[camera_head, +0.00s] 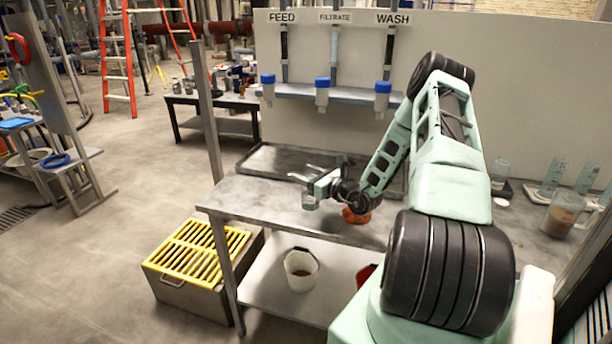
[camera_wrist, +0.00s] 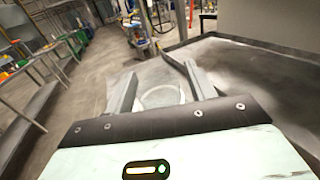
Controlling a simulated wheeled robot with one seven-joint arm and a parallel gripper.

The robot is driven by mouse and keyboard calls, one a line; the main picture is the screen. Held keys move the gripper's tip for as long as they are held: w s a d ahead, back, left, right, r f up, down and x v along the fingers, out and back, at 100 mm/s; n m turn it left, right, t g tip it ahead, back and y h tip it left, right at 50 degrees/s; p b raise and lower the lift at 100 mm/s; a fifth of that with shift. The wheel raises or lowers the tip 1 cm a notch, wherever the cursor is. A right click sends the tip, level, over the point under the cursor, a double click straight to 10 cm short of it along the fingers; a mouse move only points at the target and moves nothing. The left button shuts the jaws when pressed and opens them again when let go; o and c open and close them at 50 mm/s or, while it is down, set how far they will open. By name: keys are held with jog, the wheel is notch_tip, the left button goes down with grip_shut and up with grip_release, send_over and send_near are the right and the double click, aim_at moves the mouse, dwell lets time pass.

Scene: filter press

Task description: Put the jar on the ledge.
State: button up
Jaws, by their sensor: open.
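A clear jar (camera_head: 310,202) is on the grey metal table, just below my gripper and partly hidden by it. In the wrist view its round, see-through outline (camera_wrist: 161,96) shows between the fingers. My gripper (camera_head: 304,174) is open, with its fingers on either side of that outline in the wrist view (camera_wrist: 157,88). I cannot tell whether they touch the jar. The ledge (camera_head: 350,95) is a grey shelf along the pale panel, behind and above the table. Three blue-capped containers show there below the FEED, FILTRATE and WASH pipes.
A dark-rimmed tray (camera_head: 290,158) lies at the table's back. An orange-red object (camera_head: 356,216) is under my wrist. A beaker of brown liquid (camera_head: 562,216) and more glassware stand at right. A white bucket (camera_head: 300,270) is on the lower shelf, beside a yellow-grated box (camera_head: 197,252).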

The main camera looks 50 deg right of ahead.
jog(key=s+b, duration=0.3)
jog(key=s, duration=0.9)
jog(key=w+a+r+n+g+y, duration=0.25)
jog(key=a+n+y, duration=0.2)
jog(key=a, duration=0.35)
jog(key=w+a+r+n+g+y, duration=0.1)
jog(key=w+a+r+n+y, duration=0.15)
jog(key=a+n+y, duration=0.4)
jog(key=s+a+r+n+g+y, duration=0.15)
jog(key=a+n+g, duration=0.3)
jog(key=a, duration=0.55)
jog(key=s+a+n+g+y, duration=0.15)
jog(key=a+n+g, duration=0.35)
jog(key=a, duration=0.5)
jog(key=s+a+r+n+g+h, duration=0.1)
jog(key=s+a+n+g+h, duration=0.1)
jog(key=s+a+n+h, duration=0.4)
jog(key=s+a+r+n+g+h, duration=0.2)
jog(key=s+a+n+h, duration=0.5)
jog(key=s+n, duration=0.6)
jog(key=shift+a+r+n+g, duration=0.4)
jog(key=shift+a+n, duration=0.5)
jog(key=shift+n, duration=1.25)
jog(key=shift+f, duration=0.15)
